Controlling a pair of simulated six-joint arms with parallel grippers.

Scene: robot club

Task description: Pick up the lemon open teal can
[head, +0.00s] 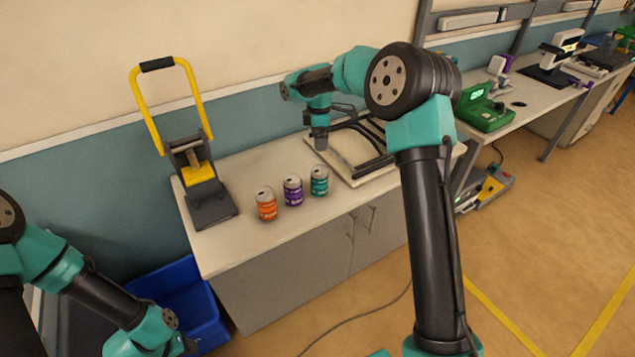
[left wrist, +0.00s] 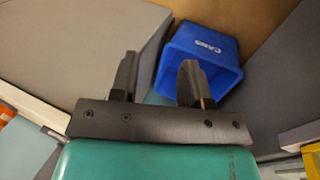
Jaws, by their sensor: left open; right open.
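The teal can (head: 319,181) stands upright on the counter, at the right end of a row of three cans. Its label is too small to read. The purple can (head: 293,191) stands beside it, and the orange can (head: 266,205) is at the left end. My right gripper (head: 321,146) is open and empty, pointing down above and just behind the teal can, apart from it. My left gripper (left wrist: 160,82) is open and empty, low in front of the counter; in the head view its fingers are hard to make out.
A press with a yellow handle (head: 201,172) stands at the counter's left end. A blue bin (head: 181,293), marked CANS in the left wrist view (left wrist: 205,48), is on the floor beside the counter. A tray-like frame (head: 345,165) lies right of the cans. The counter front is clear.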

